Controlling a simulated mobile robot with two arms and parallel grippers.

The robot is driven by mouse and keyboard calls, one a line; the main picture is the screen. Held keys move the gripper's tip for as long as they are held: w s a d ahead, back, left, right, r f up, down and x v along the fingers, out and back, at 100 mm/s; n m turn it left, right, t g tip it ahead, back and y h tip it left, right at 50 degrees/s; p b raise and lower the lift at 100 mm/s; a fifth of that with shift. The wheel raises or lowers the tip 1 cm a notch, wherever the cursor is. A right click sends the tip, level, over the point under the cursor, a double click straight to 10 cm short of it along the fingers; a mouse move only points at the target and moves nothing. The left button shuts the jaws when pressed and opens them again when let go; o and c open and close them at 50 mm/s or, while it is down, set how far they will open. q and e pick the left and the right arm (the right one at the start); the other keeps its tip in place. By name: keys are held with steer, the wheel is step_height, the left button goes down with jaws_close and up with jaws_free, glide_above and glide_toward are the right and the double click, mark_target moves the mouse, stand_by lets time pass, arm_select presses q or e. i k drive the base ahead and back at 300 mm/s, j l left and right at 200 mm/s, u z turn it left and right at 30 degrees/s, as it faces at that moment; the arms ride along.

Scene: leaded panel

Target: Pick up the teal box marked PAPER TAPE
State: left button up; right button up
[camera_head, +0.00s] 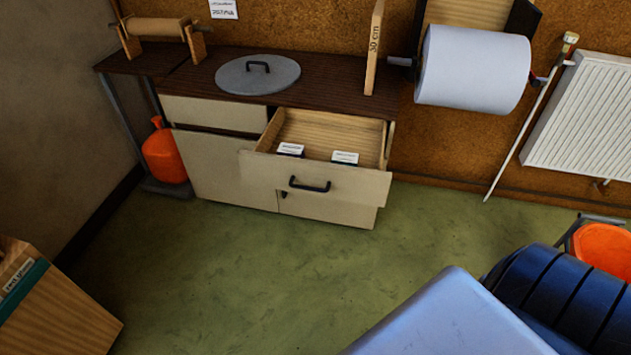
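Two small boxes lie in the open drawer (330,182) of the cream cabinet. The left box (290,149) has a white top label and a dark blue or purple side. The right box (345,157) has a white top label and a dark side. Their print is too small to read, and I cannot tell that either is teal. A teal item (24,292) with a pale label shows at the lower left edge, on or in a wooden case (65,315). Its label is not readable and part is cut off. Neither gripper is in view.
A grey round lid (257,75) lies on the dark cabinet top. A paper roll (473,69) hangs right of it. An orange gas bottle (163,155) stands left, a radiator (585,118) and orange bucket (604,252) right. The green floor (230,270) before the drawer is clear.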

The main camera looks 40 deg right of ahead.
mark_target(342, 158)
steer(key=i+l+z, duration=0.15)
steer(key=z, duration=0.2)
steer(key=i+l+z, duration=0.15)
steer(key=z, duration=0.25)
steer(key=i+z, duration=0.35)
steer(key=k+l, duration=0.05)
steer(key=k, duration=0.05)
